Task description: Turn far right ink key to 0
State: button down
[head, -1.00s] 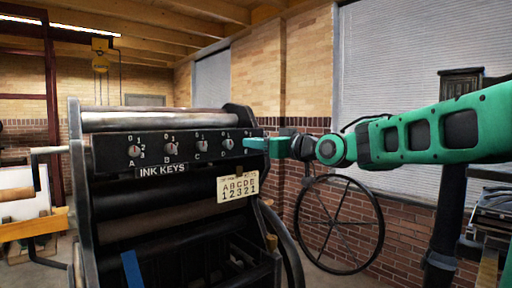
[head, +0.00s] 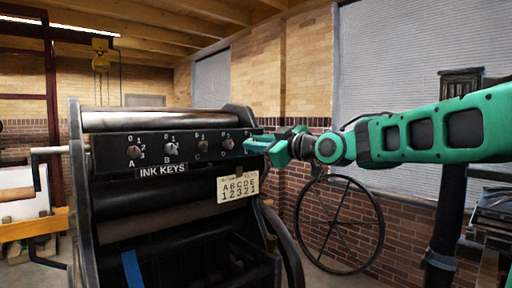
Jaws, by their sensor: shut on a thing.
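The black ink key panel (head: 185,158) spans the front of the press, with a row of knobs labelled with letters and small numbers. The visible knobs are A (head: 134,152), B (head: 170,149), C (head: 202,146) and D (head: 228,144). The far right ink key, E, is hidden behind my green gripper (head: 256,143). My gripper reaches in from the right, with its fingertips at the panel's right end, shut on that key. Its setting cannot be read. A card (head: 238,186) below reads "ABCDE" over "12321".
The press's black side frame (head: 243,118) rises close beside my gripper. A large spoked wheel (head: 338,224) stands to the right below my arm, near the brick wall. A crank handle (head: 47,152) sticks out on the left.

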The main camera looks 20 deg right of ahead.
jog(key=shift+d, duration=0.2)
jog(key=c, duration=1.6)
grip_release()
jog(key=shift+w+f, duration=0.1)
jog(key=shift+a, duration=0.1)
jog(key=v, duration=1)
jog(key=shift+s+d, duration=0.2)
jog(key=shift+s, duration=0.15)
jog(key=shift+s, duration=0.1)
